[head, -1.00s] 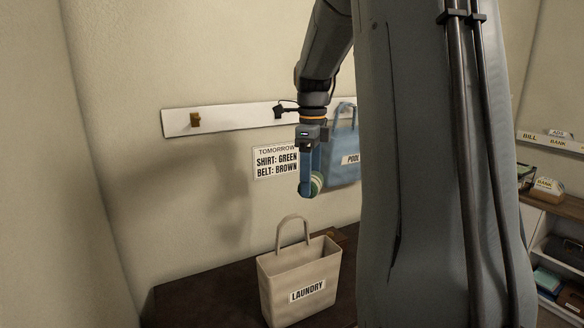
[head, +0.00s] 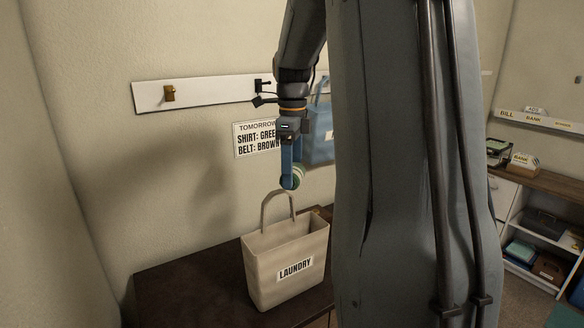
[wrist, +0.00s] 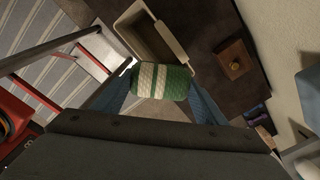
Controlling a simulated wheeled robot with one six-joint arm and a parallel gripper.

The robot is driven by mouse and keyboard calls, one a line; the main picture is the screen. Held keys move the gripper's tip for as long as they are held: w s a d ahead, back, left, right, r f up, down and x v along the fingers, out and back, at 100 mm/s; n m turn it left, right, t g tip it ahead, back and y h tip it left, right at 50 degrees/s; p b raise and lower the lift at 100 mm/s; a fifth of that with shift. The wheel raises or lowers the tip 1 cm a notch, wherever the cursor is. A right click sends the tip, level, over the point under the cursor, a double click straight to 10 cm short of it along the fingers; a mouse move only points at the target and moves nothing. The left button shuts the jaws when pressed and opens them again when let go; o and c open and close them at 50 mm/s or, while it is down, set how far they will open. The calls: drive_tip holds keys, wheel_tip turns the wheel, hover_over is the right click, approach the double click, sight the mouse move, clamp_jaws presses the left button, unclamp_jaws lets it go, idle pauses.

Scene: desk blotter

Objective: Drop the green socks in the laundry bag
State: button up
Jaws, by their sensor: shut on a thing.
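My gripper (head: 289,183) points down and is shut on the green socks (head: 299,176), a rounded bundle with pale stripes. In the wrist view the green socks (wrist: 160,81) sit between the two blue fingers. The laundry bag (head: 285,266) is a beige open-topped bag with a LAUNDRY label and upright handles, standing on a dark cabinet top. In the head view the socks are above the bag, near the top of its handle. In the wrist view the bag's opening (wrist: 152,42) lies beyond the socks, not directly under them. The bag's inside is mostly hidden in the head view.
The dark cabinet top (head: 180,287) has free room left of the bag. A blue bag (head: 320,132) hangs behind my arm from a white hook rail (head: 205,93). A note (head: 257,139) is on the wall. A shelf unit (head: 538,230) stands at right.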

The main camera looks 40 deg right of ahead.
drive_tip(key=o, duration=1.2)
drive_tip(key=shift+c, duration=0.2)
drive_tip(key=shift+r+b, duration=1.25)
drive_tip(key=shift+r, duration=2.7)
drive_tip(key=shift+f, duration=0.1)
drive_tip(key=s+a+f+n+b, duration=0.1)
drive_tip(key=s+a+f+n, duration=0.3)
drive_tip(key=a+f+n, duration=0.3)
drive_tip(key=s+a+f+n+t+b, duration=0.1)
drive_tip(key=s+a+f+n+b, duration=0.1)
drive_tip(key=a+f+n, duration=0.6)
drive_tip(key=s+a+f+n+b, duration=0.1)
drive_tip(key=s+a+f+n, duration=0.4)
drive_tip(key=f+n, duration=0.8)
drive_tip(key=a+f, duration=0.2)
drive_tip(key=a, duration=0.1)
drive_tip(key=shift+s+a+f+b, duration=0.15)
drive_tip(key=shift+s+a+b, duration=0.05)
drive_tip(key=shift+s+b, duration=0.15)
